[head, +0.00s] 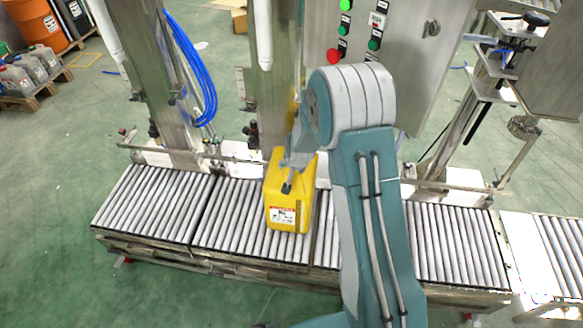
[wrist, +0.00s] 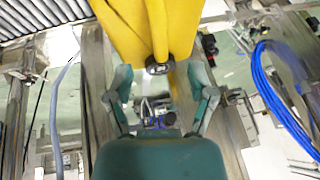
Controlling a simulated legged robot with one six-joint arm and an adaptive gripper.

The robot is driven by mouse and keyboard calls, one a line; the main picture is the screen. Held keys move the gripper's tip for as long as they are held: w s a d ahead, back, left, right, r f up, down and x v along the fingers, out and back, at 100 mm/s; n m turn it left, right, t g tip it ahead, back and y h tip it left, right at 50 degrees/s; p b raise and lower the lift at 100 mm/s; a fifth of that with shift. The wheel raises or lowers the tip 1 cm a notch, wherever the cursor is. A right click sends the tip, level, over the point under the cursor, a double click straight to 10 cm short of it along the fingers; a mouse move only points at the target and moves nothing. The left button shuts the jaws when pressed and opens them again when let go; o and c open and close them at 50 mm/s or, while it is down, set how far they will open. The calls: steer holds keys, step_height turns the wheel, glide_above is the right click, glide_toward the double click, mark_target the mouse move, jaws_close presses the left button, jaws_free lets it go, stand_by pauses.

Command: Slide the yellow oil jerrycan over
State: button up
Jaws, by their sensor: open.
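The yellow oil jerrycan (head: 289,215) stands upright on the roller conveyor, with a white label on its lower front. Its upper part is partly hidden behind my gripper and arm in the head view. In the wrist view the jerrycan (wrist: 120,25) fills the upper middle, with its dark cap (wrist: 158,69) facing the camera. My gripper (wrist: 160,85) is open, its two fingers spread on either side of the cap area. I cannot tell whether a finger touches the jerrycan.
The roller conveyor (head: 150,205) runs left to right, with bare rollers on both sides of the jerrycan. Metal posts and a guide rail (head: 235,158) stand behind it. A control box (head: 400,50) with buttons is at the back. Blue hoses (head: 205,85) hang on the left post.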

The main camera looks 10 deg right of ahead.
stand_by(0.3)
steer(key=x, duration=1)
steer(key=shift+w+f, duration=0.2)
steer(key=shift+f, duration=0.15)
